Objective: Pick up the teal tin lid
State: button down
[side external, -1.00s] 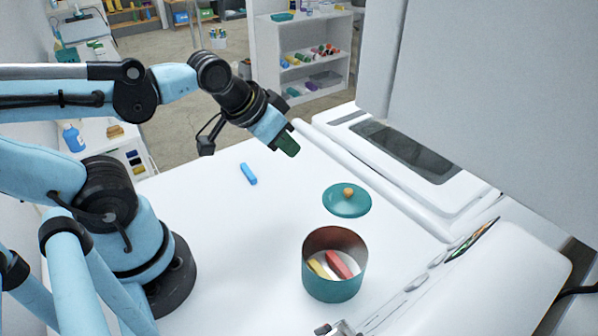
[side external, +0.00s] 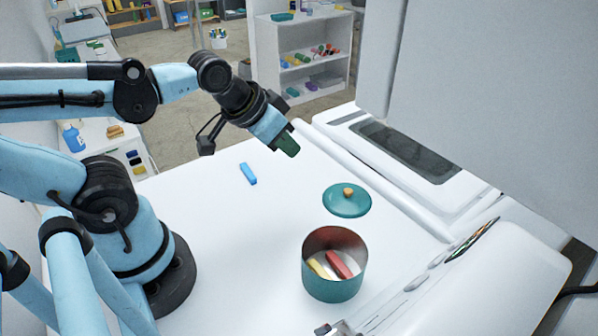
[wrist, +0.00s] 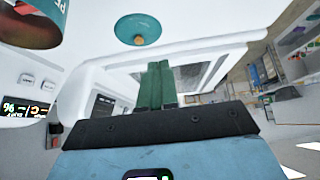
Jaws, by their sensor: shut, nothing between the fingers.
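The teal tin lid (side external: 347,202) with an orange-brown knob (side external: 348,192) lies flat on the white table, behind the open teal tin (side external: 334,283). The tin holds a red block (side external: 340,265) and a yellow block (side external: 318,268). My gripper (side external: 288,147) has green fingers, shut and empty, above the table's far part, left of and apart from the lid. In the wrist view the lid (wrist: 137,22) shows at the top, beyond the shut fingers (wrist: 158,66). The tin (wrist: 36,22) is cut off at the upper left there.
A blue block (side external: 248,174) lies on the table left of the lid. A white machine with a dark panel (side external: 405,152) stands right of the lid, and another white appliance (side external: 470,285) is at the front right. The table between blue block and tin is clear.

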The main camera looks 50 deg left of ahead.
jog(key=c, duration=0.9)
grip_release()
jog(key=shift+c, duration=0.2)
jog(key=m+g, duration=0.5)
jog(key=g, duration=0.2)
send_over(348, 190)
jog(key=f, duration=0.1)
jog(key=shift+n, duration=0.3)
jog(key=shift+f, duration=5.8)
